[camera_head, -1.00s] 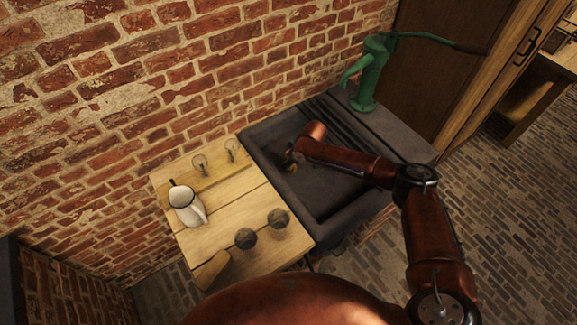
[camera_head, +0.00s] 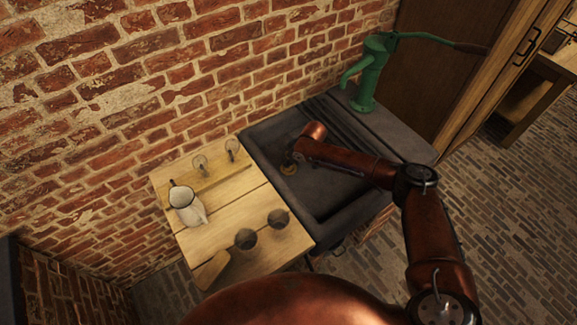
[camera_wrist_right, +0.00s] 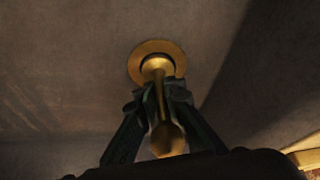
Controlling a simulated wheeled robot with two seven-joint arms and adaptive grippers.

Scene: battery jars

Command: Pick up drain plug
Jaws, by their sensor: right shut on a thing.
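The drain plug (camera_wrist_right: 168,138) is a brass-coloured piece with a slim stem and a rounded knob. In the right wrist view my right gripper (camera_wrist_right: 160,97) has its dark fingers closed around the stem. A round brass drain ring (camera_wrist_right: 136,66) shows in the dark stone sink (camera_head: 340,205), right beyond the fingertips. Whether the plug's far end is still inside the ring cannot be told. In the head view the right gripper (camera_head: 298,158) is small and dark, low inside the sink beside the brass. My left gripper is not in view.
A wooden counter (camera_head: 225,215) left of the sink carries a white jug (camera_head: 186,208), two glass jars (camera_head: 232,150) and two dark round objects (camera_head: 246,238). A green hand pump (camera_head: 368,75) stands at the sink's back right. A brick wall runs behind.

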